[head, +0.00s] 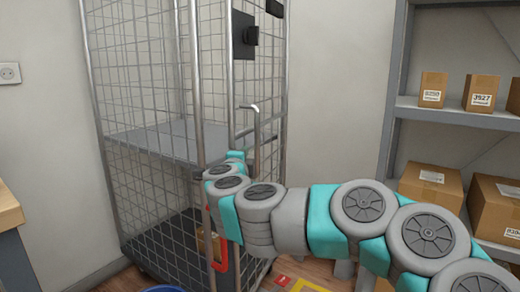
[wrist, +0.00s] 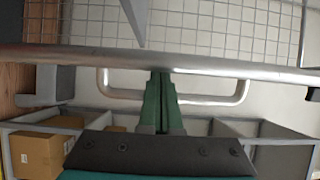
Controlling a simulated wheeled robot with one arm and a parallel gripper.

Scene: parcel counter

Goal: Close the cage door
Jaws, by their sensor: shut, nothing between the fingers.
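The roll cage (head: 150,140) of grey wire mesh stands left of centre in the head view, with a grey shelf inside. A narrow mesh panel that looks like the cage door (head: 268,75) stands on its right side, seen at a steep angle; I cannot tell how far open it is. A silver handle (head: 255,108) shows on it, and a U-shaped handle (wrist: 240,92) on a long tube (wrist: 220,65) fills the wrist view. My gripper (wrist: 162,78) is shut and empty, its green fingers overlapping the handle loop with tips near the tube. The fingers are hidden in the head view.
A grey shelf rack (head: 455,115) with several cardboard boxes stands at the right, behind my arm. A wooden bench edge (head: 8,208) is at the far left. A blue rim (head: 165,289) shows at the bottom edge. A red part (head: 221,255) hangs low on the cage.

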